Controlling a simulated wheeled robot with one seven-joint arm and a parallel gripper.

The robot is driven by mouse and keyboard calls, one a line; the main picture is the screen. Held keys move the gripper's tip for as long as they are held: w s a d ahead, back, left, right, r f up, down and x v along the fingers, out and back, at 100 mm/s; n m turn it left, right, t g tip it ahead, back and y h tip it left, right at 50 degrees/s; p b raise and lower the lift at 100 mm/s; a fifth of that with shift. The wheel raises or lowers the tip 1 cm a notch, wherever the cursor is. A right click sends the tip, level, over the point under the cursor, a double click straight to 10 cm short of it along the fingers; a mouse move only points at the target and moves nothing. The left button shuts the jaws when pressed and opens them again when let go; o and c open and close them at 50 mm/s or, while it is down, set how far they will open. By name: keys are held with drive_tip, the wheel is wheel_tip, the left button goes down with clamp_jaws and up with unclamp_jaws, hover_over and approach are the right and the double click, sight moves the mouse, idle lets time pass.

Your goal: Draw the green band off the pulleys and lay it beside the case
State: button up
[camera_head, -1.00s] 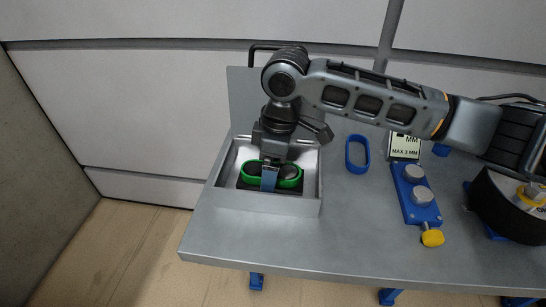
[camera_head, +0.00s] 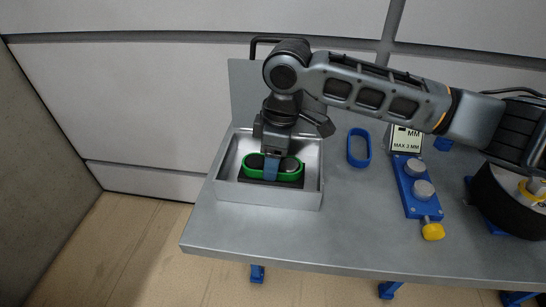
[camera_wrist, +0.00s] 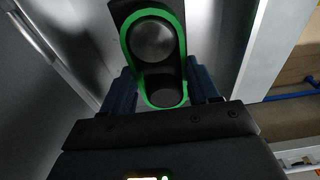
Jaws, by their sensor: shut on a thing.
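The green band (camera_head: 252,172) is a loop around two dark round pulleys (camera_head: 290,164) on a dark plate, inside the open grey metal case (camera_head: 226,190). It also shows in the wrist view (camera_wrist: 181,40), looped around a large pulley (camera_wrist: 153,40) and a smaller one (camera_wrist: 163,97). My gripper (camera_head: 271,174) points down into the case, with its blue fingers on both sides of the band, near its middle. In the wrist view my gripper (camera_wrist: 161,88) is shut on the band across its width. Whether the band is lifted at all from the pulleys I cannot tell.
A blue oval loop (camera_head: 350,160) lies on the grey bench (camera_head: 350,225) right of the case. Farther right are a blue block with grey knobs (camera_head: 408,200), a gauge panel marked MAX 3 MM (camera_head: 402,147) and a black drum (camera_head: 500,210). Bare bench lies in front.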

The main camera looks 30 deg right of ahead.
drive_tip(key=c, duration=0.3)
drive_tip(key=shift+r, duration=0.1)
drive_tip(key=shift+c, duration=0.2)
drive_tip(key=shift+r, duration=0.1)
drive_tip(key=shift+r+p, duration=1.7)
drive_tip(key=shift+p, duration=0.1)
wheel_tip(320, 180, up, 4)
drive_tip(key=p, duration=0.3)
